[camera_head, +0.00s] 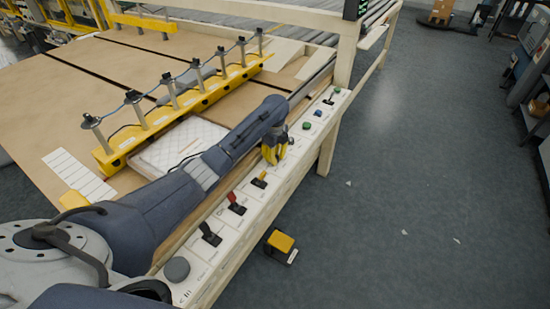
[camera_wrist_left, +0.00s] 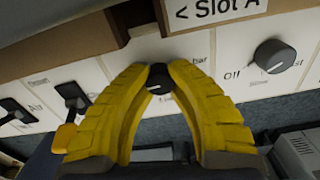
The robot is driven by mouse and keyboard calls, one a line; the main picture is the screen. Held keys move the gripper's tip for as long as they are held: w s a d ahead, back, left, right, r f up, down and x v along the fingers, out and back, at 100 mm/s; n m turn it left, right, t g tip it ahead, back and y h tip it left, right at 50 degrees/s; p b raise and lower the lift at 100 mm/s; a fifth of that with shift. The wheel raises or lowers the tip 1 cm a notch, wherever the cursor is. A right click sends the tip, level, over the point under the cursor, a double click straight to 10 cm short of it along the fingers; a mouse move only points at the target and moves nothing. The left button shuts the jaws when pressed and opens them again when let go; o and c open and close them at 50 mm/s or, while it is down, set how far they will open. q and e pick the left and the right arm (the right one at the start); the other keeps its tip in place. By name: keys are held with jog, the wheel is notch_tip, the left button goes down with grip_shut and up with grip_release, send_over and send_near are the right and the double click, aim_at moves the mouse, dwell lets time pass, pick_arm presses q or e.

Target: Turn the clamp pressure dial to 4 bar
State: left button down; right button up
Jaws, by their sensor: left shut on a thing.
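The clamp pressure dial (camera_wrist_left: 159,78) is a small dark round knob on the white control panel, with "bar" printed to its right in the left wrist view. My left gripper's yellow fingers (camera_wrist_left: 158,72) reach it from both sides and are shut on it at their tips. The dial's pointer and most of its scale are hidden, so I cannot tell its setting. In the head view my left gripper (camera_head: 273,155) points down onto the panel and hides the dial. My right gripper is not in view.
A dark knob (camera_wrist_left: 275,57) marked "Off" sits right of the dial. A yellow lever (camera_head: 259,180), a red lever (camera_head: 236,204) and a black lever (camera_head: 211,234) line the panel. A yellow clamp bar (camera_head: 180,110) crosses the table. A yellow-topped pedal (camera_head: 281,245) stands on the floor.

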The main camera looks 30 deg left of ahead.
pick_arm(q)
jog(key=n, duration=1.1)
jog(key=shift+n, duration=0.4)
jog(key=n, duration=0.3)
jog(key=shift+n, duration=0.3)
jog(key=n, duration=0.5)
jog(key=shift+n, duration=0.3)
jog(key=n, duration=0.5)
jog(key=shift+n, duration=0.5)
jog(key=c, duration=1.1)
grip_release()
jog(key=shift+o, duration=0.2)
